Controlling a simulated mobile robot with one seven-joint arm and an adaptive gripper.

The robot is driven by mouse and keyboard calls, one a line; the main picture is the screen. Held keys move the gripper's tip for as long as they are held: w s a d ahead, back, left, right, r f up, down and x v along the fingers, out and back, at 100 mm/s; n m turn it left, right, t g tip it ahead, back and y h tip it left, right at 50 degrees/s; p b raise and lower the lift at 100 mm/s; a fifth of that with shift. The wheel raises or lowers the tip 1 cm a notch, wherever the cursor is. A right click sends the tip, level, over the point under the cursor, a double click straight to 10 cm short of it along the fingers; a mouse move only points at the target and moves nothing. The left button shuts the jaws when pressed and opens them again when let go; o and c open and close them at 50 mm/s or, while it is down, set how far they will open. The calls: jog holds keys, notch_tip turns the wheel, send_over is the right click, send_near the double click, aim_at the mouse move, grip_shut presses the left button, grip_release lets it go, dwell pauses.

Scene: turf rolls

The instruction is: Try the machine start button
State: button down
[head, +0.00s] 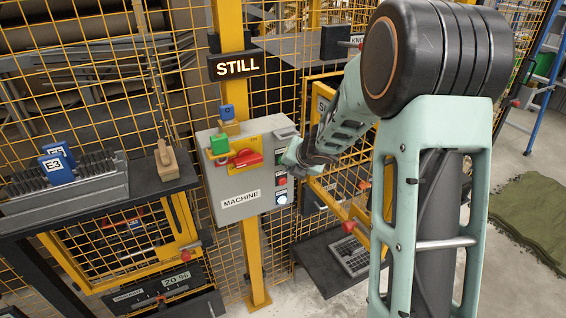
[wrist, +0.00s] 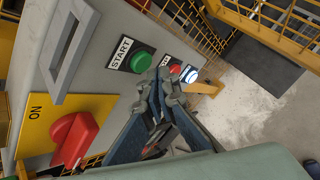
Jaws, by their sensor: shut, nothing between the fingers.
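The grey machine box (head: 232,190), labelled MACHINE, is mounted on a yellow post. In the wrist view its face carries the green start button (wrist: 141,62) beside a START label (wrist: 121,52). A red button (wrist: 175,69) and a lit white button (wrist: 191,76) follow to the right. My gripper (wrist: 160,78) is shut and empty, its tips just beside the green button; I cannot tell whether they touch it. A sign (head: 237,66) above reads STILL.
A red switch handle (wrist: 74,138) sits on a yellow plate (wrist: 38,132) marked ON. A bench with a rack (head: 70,190) stands left, and yellow mesh fencing surrounds the box.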

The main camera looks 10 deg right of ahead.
jog(key=s, duration=0.1)
jog(key=s+d+b, duration=0.1)
jog(key=s, duration=0.2)
jog(key=shift+s+d+b, duration=0.25)
jog(key=shift+s+b, duration=0.1)
jog(key=shift+s, duration=0.05)
dwell(0.6)
